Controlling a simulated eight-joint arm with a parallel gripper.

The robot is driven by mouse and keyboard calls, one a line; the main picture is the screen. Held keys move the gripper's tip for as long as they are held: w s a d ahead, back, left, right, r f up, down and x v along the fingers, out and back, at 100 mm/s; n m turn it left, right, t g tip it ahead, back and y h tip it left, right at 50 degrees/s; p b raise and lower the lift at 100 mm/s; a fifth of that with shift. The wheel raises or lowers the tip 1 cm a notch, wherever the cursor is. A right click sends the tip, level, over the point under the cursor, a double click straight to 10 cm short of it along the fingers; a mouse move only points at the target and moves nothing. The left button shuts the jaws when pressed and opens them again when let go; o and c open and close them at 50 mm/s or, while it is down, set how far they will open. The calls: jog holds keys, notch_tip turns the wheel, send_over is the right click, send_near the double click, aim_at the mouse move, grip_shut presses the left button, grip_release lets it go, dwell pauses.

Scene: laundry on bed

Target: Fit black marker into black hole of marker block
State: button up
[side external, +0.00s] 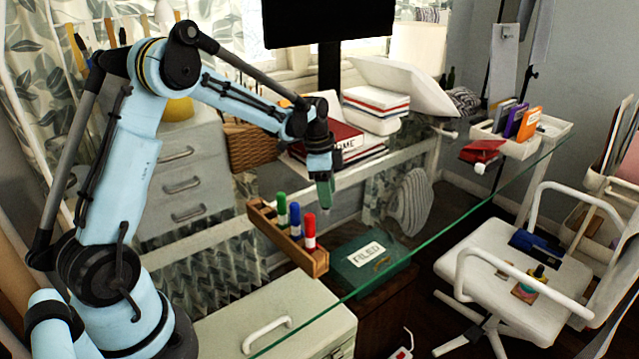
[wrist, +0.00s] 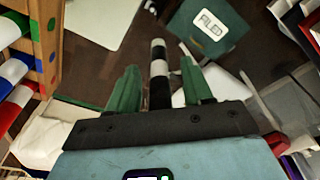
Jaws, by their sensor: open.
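The wooden marker block (side external: 318,262) stands on the glass tabletop, with a green marker (side external: 282,208), a blue marker (side external: 295,220) and a red marker (side external: 309,232) upright in it. In the wrist view the block (wrist: 45,42) is at the left edge, with coloured dots on its side. A black and white marker (wrist: 158,62) lies between my green fingers in the wrist view, with a gap on each side. My gripper (wrist: 160,68) is open. In the side view my gripper (side external: 325,192) is just above and right of the block; the black marker cannot be made out there.
A green box labelled FILED (side external: 368,262) sits below the glass, right of the block. A red book stack (side external: 345,140) is behind my gripper. A white tray with books (side external: 548,135) is at the back right. The glass (side external: 430,238) right of the block looks clear.

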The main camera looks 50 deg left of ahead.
grip_shut()
jog(key=shift+r, duration=0.15)
